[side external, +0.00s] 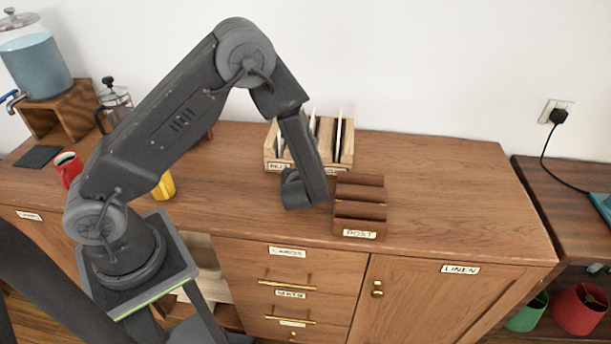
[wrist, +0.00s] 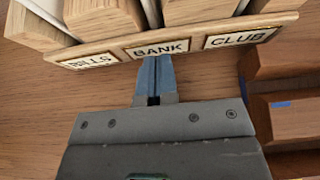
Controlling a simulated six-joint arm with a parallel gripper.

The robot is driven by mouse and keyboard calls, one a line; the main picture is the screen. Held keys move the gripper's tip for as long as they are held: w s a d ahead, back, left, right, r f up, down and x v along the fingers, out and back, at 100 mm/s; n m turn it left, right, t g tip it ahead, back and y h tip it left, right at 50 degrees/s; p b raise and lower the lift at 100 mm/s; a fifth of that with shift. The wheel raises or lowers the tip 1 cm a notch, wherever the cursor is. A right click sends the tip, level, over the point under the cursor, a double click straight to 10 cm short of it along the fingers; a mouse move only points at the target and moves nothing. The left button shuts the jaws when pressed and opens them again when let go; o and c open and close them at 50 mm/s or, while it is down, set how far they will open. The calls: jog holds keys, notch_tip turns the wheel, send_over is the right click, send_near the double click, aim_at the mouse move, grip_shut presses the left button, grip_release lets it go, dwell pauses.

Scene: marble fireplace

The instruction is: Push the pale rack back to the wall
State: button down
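The pale rack (side external: 347,152) is a light wooden file holder standing near the wall at the back of the sideboard. Its low front (wrist: 196,44) fills the top of the wrist view, with labels BILLS, BANK and CLUB and pale sheets between its dividers. My gripper (wrist: 154,70) is shut, with its two blue fingers together and nothing visible between them. The fingertips are right at the rack's front, just below the BANK label; I cannot tell whether they touch. In the side view my wrist hides the fingertips and part of the rack's front.
A dark wooden rack labelled POST (side external: 360,207) stands close to the right of my wrist, and it shows at the right in the wrist view (wrist: 292,112). A yellow object (side external: 164,186) and a red mug (side external: 68,168) are to the left. The sideboard's right part is clear.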

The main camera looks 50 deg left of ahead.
jog(key=shift+w+a, duration=1.7)
jog(key=shift+w, duration=0.05)
jog(key=shift+s+d, duration=1.85)
jog(key=shift+r, duration=0.1)
notch_tip(320, 180, up, 8)
